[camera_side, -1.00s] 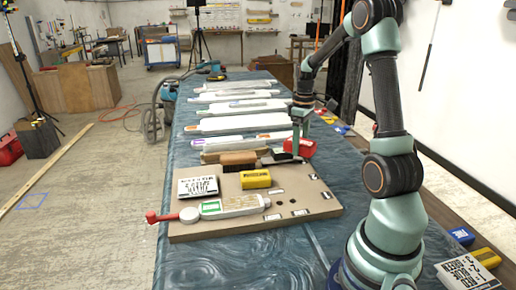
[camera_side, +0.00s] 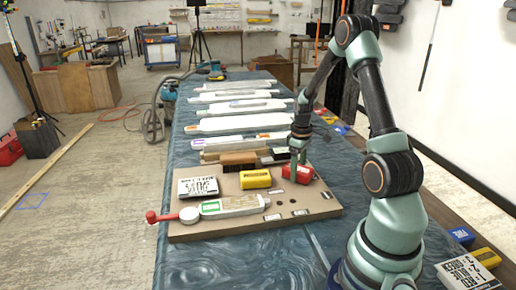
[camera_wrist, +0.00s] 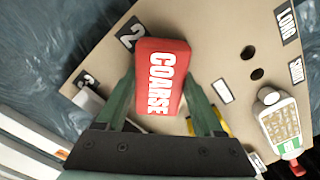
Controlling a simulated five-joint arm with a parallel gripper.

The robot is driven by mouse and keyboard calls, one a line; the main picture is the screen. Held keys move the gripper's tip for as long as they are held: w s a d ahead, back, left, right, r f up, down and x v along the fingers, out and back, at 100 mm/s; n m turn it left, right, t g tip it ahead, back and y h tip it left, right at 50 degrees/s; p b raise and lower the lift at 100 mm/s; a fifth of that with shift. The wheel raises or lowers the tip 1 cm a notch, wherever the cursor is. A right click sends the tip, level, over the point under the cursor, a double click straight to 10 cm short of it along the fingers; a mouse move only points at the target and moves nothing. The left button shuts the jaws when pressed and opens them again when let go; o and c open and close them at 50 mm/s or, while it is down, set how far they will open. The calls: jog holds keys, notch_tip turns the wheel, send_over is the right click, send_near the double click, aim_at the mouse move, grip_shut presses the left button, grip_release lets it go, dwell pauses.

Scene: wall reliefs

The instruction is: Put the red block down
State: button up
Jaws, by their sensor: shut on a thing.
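The red block (camera_side: 298,174) is in my gripper (camera_side: 297,158) at the right rear part of the tan board (camera_side: 240,228). In the wrist view the red block (camera_wrist: 160,72) shows its face with the white word COARSE, between the two green fingers of my gripper (camera_wrist: 160,98), which is shut on it. The board's marked surface (camera_wrist: 205,25) lies under the block, with a dark label 2 beside it. I cannot tell whether the block touches the board.
A yellow block (camera_side: 256,179) stands left of the red block. A white labelled block (camera_side: 198,187) and a white tube (camera_side: 232,206) with a red-ended tool lie on the board. A brown brush (camera_side: 239,159) is behind. The board's right front area has small labels and holes.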

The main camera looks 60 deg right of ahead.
jog(key=o, duration=1.3)
jog(key=shift+f, duration=0.1)
notch_tip(320, 180, up, 11)
jog(key=w+a+r+t, duration=0.1)
jog(key=w+a+r, duration=0.2)
jog(key=a+r, duration=0.4)
jog(key=s+a+r+t, duration=0.1)
jog(key=s+a+t, duration=0.1)
jog(key=a, duration=0.9)
jog(key=s+a+r+t, duration=0.2)
jog(key=a, duration=0.9)
jog(key=shift+s+r+t, duration=0.2)
jog(key=shift+r+t, duration=0.1)
jog(key=shift+d, duration=0.1)
